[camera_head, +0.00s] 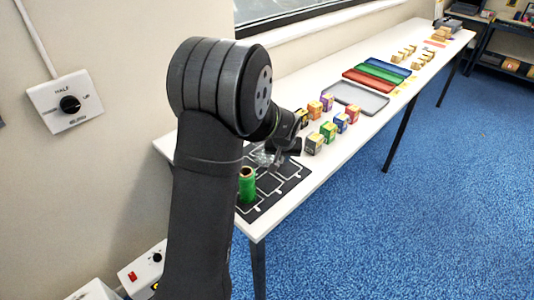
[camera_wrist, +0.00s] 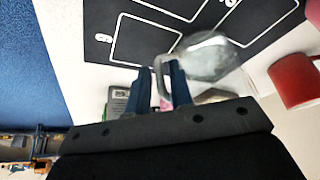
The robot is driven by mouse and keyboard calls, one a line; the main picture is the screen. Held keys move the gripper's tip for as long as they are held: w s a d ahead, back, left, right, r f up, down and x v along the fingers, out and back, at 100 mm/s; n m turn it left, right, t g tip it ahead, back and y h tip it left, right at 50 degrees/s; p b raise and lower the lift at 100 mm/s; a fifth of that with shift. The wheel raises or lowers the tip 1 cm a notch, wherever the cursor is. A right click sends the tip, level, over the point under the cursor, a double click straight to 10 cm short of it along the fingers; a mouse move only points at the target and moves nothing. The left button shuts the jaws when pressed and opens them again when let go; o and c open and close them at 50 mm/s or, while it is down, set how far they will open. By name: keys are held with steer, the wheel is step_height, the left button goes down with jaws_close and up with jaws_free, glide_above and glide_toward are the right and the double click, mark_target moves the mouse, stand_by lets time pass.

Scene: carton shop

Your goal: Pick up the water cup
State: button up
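The water cup is a clear glass vessel (camera_wrist: 208,56) in the wrist view, just beyond my fingertips and to their right. A pale curved strip that looks like its handle lies in the gap between my two dark fingers. My gripper (camera_wrist: 160,78) has its fingers a little apart, and I see no firm grip on the strip. In the head view the clear cup (camera_head: 262,156) shows faintly at the black mat (camera_head: 290,170) with white outlines. My gripper (camera_head: 284,148) is low beside it, and my arm hides part of this area.
A green spool-like cylinder (camera_head: 246,186) stands on the mat's near part. A red mug (camera_wrist: 296,80) is right of the cup in the wrist view. Several small coloured boxes (camera_head: 328,130) stand further along the white table (camera_head: 300,205), before a grey tray (camera_head: 356,97).

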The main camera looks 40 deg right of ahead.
steer(key=shift+w+d+f, duration=0.1)
steer(key=shift+w+f, duration=0.05)
steer(key=shift+f, duration=0.2)
jaws_close()
steer(key=shift+r, duration=0.2)
